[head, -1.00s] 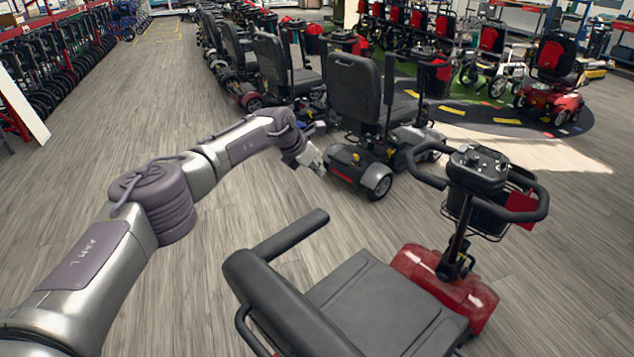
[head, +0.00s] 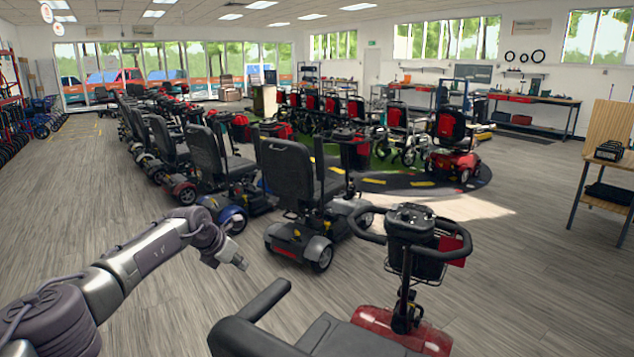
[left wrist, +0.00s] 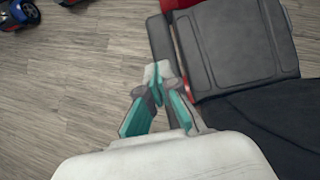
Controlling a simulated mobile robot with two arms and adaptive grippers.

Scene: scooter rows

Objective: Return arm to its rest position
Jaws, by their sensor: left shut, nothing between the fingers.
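My left arm, grey with purple-grey sleeves, reaches in from the lower left of the head view. Its gripper (head: 240,262) hangs over the open floor, left of the nearest red scooter (head: 385,330) and in front of a black-seated scooter. In the left wrist view the gripper (left wrist: 158,72) has teal inner pads. Its fingertips meet, and it is shut and empty. The nearest scooter's black seat (left wrist: 245,45) lies below and to the right of the fingers there. My right gripper is not in view.
A row of scooters runs back from the black-seated scooter (head: 296,180). The nearest scooter's handlebar (head: 412,225) rises right of centre. A wooden stand (head: 604,178) is at the far right. Wood floor (head: 80,190) is clear on the left.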

